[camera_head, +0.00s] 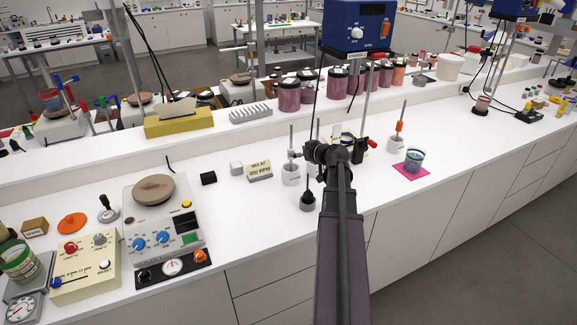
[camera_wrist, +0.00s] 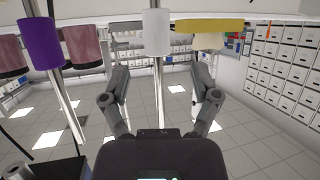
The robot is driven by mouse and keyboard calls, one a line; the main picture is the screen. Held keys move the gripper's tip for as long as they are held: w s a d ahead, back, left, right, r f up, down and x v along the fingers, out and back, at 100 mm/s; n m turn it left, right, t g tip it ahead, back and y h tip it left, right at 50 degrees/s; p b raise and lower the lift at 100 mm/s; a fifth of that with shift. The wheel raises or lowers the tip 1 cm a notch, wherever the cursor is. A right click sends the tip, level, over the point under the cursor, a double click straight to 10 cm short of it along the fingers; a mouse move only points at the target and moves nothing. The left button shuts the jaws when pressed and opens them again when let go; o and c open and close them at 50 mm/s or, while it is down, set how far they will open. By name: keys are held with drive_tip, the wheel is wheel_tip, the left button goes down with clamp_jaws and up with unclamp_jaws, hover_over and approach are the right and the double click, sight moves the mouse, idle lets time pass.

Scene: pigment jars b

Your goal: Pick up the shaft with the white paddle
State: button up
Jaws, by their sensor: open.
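In the wrist view, which looks upside down, a white cylinder (camera_wrist: 157,33) sits on a thin metal shaft (camera_wrist: 158,100). The shaft stands between the spread fingers of my gripper (camera_wrist: 160,75), with a gap on each side. A purple cylinder (camera_wrist: 39,40) on another metal shaft is to the left there. In the head view my gripper (camera_head: 336,152) is over the bench, among upright shafts. A shaft in a white holder (camera_head: 291,175) stands just left of it. A dark round base (camera_head: 308,200) is below it. My arm hides part of this area.
Pink jars (camera_head: 289,97) line the raised shelf behind. A blue stirrer head (camera_head: 355,25) is above and beyond my gripper. A cup (camera_head: 414,160) on a pink mat (camera_head: 402,172) and a shaft with an orange part (camera_head: 399,126) stand right. A hotplate (camera_head: 165,255) is left.

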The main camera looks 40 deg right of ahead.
sight(293, 150)
drive_tip(key=shift+w, duration=0.15)
drive_tip(key=b+x, duration=0.1)
drive_tip(key=x, duration=0.2)
drive_tip(key=shift+w+d+f+b, duration=0.15)
drive_tip(key=shift+d+f+b, duration=0.05)
drive_tip(key=shift+f+b, duration=0.1)
drive_tip(key=shift+x, duration=0.8)
drive_tip(key=shift+a+r, duration=0.1)
clamp_jaws()
